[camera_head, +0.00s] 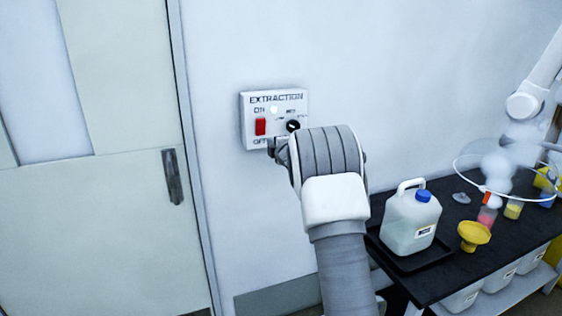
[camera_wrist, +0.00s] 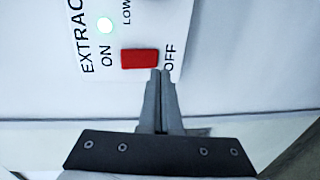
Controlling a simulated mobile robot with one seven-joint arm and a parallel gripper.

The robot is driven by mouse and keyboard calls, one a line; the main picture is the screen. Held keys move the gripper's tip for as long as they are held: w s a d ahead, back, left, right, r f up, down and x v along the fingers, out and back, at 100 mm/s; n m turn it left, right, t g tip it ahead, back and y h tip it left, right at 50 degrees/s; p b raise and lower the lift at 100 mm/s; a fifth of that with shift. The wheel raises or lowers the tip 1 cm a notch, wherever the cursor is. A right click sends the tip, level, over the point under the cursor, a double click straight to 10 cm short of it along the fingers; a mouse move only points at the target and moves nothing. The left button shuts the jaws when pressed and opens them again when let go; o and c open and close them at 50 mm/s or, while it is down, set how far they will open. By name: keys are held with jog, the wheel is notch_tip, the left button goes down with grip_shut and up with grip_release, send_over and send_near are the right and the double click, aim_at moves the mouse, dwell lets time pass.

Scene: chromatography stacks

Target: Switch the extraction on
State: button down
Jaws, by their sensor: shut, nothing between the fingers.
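The white extraction control box (camera_head: 272,98) is on the wall, with a red rocker switch (camera_head: 260,127) between its ON and OFF labels and a black knob (camera_head: 293,126) to the right. In the wrist view the red switch (camera_wrist: 139,59) lies just left of my fingertips, at the OFF side. A small round light (camera_wrist: 106,26) near ON glows whitish green. My gripper (camera_wrist: 159,72) is shut and empty, its tips at the OFF end of the switch; I cannot tell if they touch. In the head view my arm hides most of the gripper and the box's lower right corner.
A door with a dark handle (camera_head: 173,176) is left of the box. At right, a black-topped bench (camera_head: 446,270) holds a jug with a blue cap (camera_head: 411,222), a yellow funnel (camera_head: 474,235) and small coloured containers. A white extraction arm (camera_head: 530,97) hangs over it. The wall around the box is clear.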

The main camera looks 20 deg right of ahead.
jog(key=s+f+b, duration=0.1)
jog(key=s, duration=0.6)
jog(key=shift+s+f+b, duration=0.15)
jog(key=shift+f+b, duration=0.1)
jog(key=shift+b, duration=0.1)
jog(key=s+a+r+m+g+h, duration=0.1)
jog(key=s+a+r+m+g, duration=0.25)
jog(key=s, duration=0.55)
jog(key=s+a+r+m+g+h, duration=0.15)
jog(key=s+r+m, duration=0.25)
jog(key=s+m, duration=0.4)
jog(key=s+a+f+m+g, duration=0.2)
jog(key=s+a, duration=0.1)
jog(key=s, duration=0.7)
jog(key=s+a+f+m+g+y, duration=0.1)
jog(key=s+a+f+m+g, duration=0.1)
jog(key=s, duration=0.8)
jog(key=s+a+f+m+g+y, duration=0.1)
jog(key=s+a+f, duration=0.3)
jog(key=s, duration=0.6)
jog(key=shift+s+a+m+g, duration=0.35)
jog(key=shift+a+m, duration=0.4)
jog(key=shift+a, duration=0.35)
jog(key=shift+y, duration=0.25)
